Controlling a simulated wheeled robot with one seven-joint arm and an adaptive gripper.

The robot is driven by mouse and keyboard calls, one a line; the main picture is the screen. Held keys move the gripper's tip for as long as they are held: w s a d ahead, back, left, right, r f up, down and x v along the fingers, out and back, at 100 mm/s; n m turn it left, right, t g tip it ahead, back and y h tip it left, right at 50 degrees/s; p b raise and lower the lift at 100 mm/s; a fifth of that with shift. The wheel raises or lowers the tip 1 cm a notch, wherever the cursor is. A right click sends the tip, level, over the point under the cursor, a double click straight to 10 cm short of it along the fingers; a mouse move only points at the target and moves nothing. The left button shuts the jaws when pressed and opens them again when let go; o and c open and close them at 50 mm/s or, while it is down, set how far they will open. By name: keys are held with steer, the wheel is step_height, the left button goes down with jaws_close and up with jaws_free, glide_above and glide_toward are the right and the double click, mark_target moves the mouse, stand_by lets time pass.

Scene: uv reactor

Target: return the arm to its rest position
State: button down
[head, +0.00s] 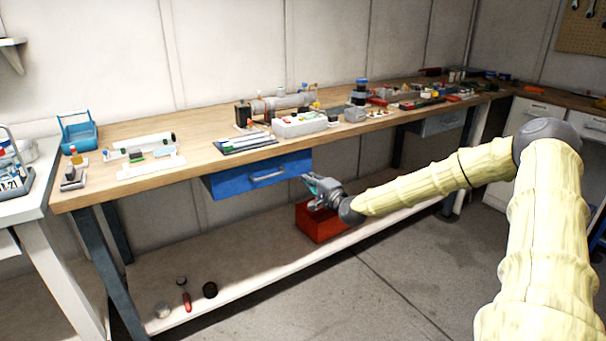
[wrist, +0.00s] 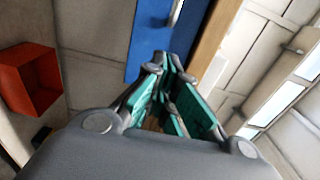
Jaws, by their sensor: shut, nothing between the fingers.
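My gripper (head: 312,190) is at the end of my outstretched arm, in front of the long workbench and just right of the blue drawer (head: 240,184) in the head view. In the wrist view my gripper (wrist: 172,62) has its grey and teal fingers drawn together at the tips, with nothing between them. The blue drawer front (wrist: 140,50) shows beyond the fingertips in the wrist view. I cannot tell whether the fingertips touch the drawer front or its handle (head: 268,176). My arm is covered in a pale yellow sleeve.
A red bin (head: 318,226) stands on the lower shelf (head: 255,262), below and behind my gripper. The wooden benchtop (head: 205,130) holds a metal cylinder (head: 283,103), a white box (head: 300,126) and many small parts. Open grey floor (head: 395,265) lies in front of the bench.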

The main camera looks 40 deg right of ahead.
steer(key=s, duration=0.4)
steer(key=shift+s+a+p, duration=0.2)
steer(key=shift+a+p, duration=0.1)
steer(key=shift+p, duration=0.1)
steer(key=shift+f, duration=0.1)
